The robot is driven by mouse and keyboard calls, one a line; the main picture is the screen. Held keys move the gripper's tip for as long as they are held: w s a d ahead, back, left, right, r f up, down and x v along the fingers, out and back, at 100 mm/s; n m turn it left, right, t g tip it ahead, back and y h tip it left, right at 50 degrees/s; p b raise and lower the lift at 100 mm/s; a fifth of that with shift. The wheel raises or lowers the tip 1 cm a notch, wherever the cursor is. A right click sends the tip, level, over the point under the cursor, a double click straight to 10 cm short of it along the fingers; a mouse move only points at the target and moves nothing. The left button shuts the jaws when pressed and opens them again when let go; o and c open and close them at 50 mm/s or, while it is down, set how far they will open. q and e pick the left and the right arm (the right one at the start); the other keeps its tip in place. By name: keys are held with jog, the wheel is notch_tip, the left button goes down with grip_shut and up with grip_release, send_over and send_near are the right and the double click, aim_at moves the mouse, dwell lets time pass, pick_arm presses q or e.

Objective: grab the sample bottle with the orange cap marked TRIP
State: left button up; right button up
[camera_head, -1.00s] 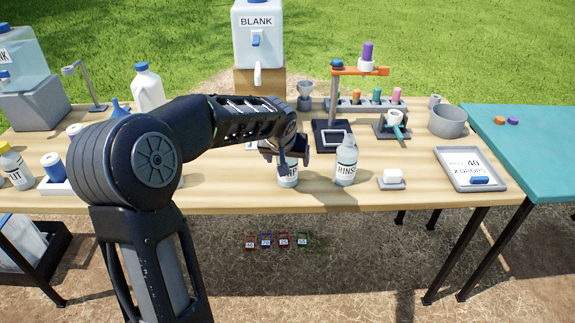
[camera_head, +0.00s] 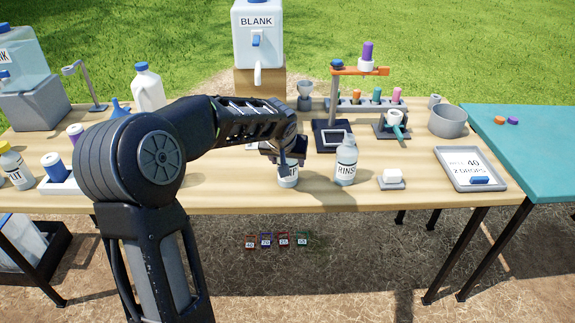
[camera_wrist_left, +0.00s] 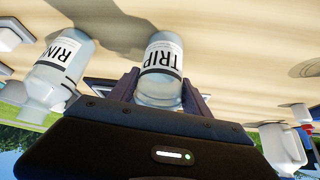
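The TRIP bottle (camera_head: 289,180) stands upright on the wooden table, partly covered by my left gripper (camera_head: 286,157). In the left wrist view, which is upside down, the bottle (camera_wrist_left: 162,66) shows its white TRIP label between the two dark fingers (camera_wrist_left: 160,90). The fingers lie close against both sides of the bottle, and the gripper looks shut on it. The bottle's cap is hidden by the gripper, so its colour does not show. My right gripper is not in view.
The RINSE bottle (camera_head: 346,162) stands just right of the TRIP bottle and also shows in the wrist view (camera_wrist_left: 57,70). A white block on a small stand (camera_head: 392,178) and a grey tray (camera_head: 470,169) are further right. A dark scale (camera_head: 333,136) stands behind.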

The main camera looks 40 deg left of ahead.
pick_arm(q)
jog(key=c, duration=1.1)
jog(key=shift+o, duration=0.2)
notch_tip(320, 180, up, 10)
jog(key=shift+r+p, duration=0.1)
jog(key=shift+p, duration=0.45)
